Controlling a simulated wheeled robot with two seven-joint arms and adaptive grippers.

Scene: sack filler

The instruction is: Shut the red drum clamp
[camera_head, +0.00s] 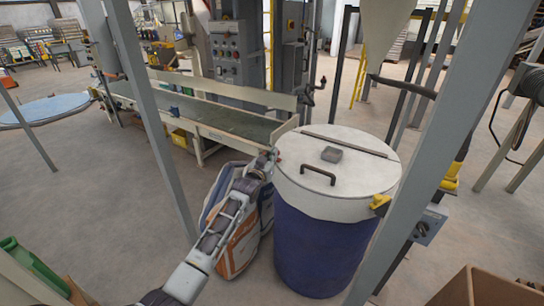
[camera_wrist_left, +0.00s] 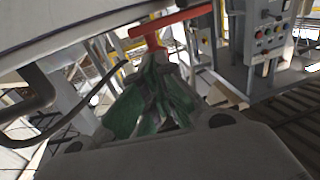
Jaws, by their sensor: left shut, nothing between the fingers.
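A blue drum (camera_head: 312,245) with a flat white lid (camera_head: 350,165) stands right of centre in the head view. My left gripper (camera_head: 268,158) is at the lid's left edge, shut and empty. In the left wrist view, the red clamp (camera_wrist_left: 172,24) shows as a red T-shaped handle under the pale rim. The shut fingers of my left gripper (camera_wrist_left: 155,60) point at it, close to its lower stem. I cannot tell whether they touch. In the head view the red clamp is mostly hidden by the gripper. My right gripper is not in view.
A yellow clamp (camera_head: 380,203) sits on the drum's right side. Grey posts (camera_head: 152,115) flank the drum. A conveyor (camera_head: 215,122) and a control cabinet (camera_head: 228,50) stand behind. A cardboard box (camera_head: 485,290) is at the lower right. Open floor (camera_head: 90,185) lies left.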

